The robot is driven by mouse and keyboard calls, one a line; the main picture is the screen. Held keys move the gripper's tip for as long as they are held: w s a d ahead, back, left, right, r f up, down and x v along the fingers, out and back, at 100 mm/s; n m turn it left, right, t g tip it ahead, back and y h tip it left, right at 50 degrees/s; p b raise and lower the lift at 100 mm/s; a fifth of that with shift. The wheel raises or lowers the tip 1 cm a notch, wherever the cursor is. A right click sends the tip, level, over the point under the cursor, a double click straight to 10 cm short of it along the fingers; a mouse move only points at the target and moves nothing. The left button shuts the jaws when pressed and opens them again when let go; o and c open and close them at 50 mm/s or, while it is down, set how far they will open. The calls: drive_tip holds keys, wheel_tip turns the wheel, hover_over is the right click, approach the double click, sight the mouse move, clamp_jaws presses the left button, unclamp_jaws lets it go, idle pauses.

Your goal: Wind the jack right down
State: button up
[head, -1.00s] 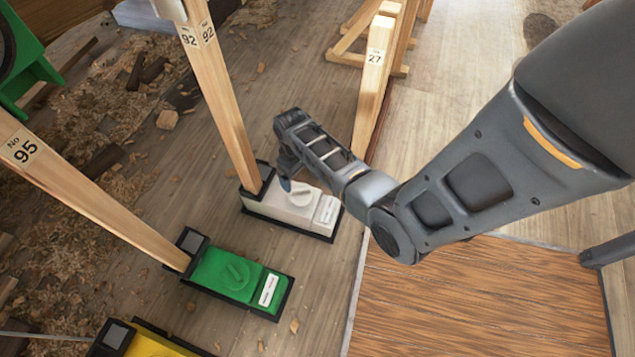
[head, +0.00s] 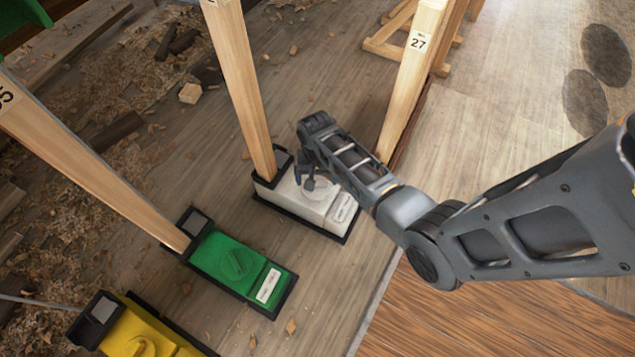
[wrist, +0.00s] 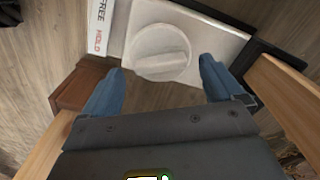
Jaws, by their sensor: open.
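A white jack box (head: 330,205) stands on the plank floor at the foot of a timber post (head: 240,85). A round white knob (wrist: 160,52) with a raised grip bar is on its top, partly hidden by my arm in the head view. A label (wrist: 98,25) beside the knob reads FREE and, in red, HOLD. My gripper (head: 308,182) is over the white box at the knob. In the wrist view my gripper (wrist: 162,72) is open, its blue fingers apart on either side of the knob's near edge. I cannot tell whether they touch it.
A green box (head: 225,262) and a yellow box (head: 130,335), each with a similar knob, stand to the left. A post marked 27 (head: 410,75) rises close behind my forearm. Shavings and wood scraps lie at left. A brown boarded panel (head: 440,325) lies at lower right.

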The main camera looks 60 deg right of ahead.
drive_tip(key=shift+f+b, duration=0.3)
drive_tip(key=shift+f, duration=0.65)
drive_tip(key=c, duration=1)
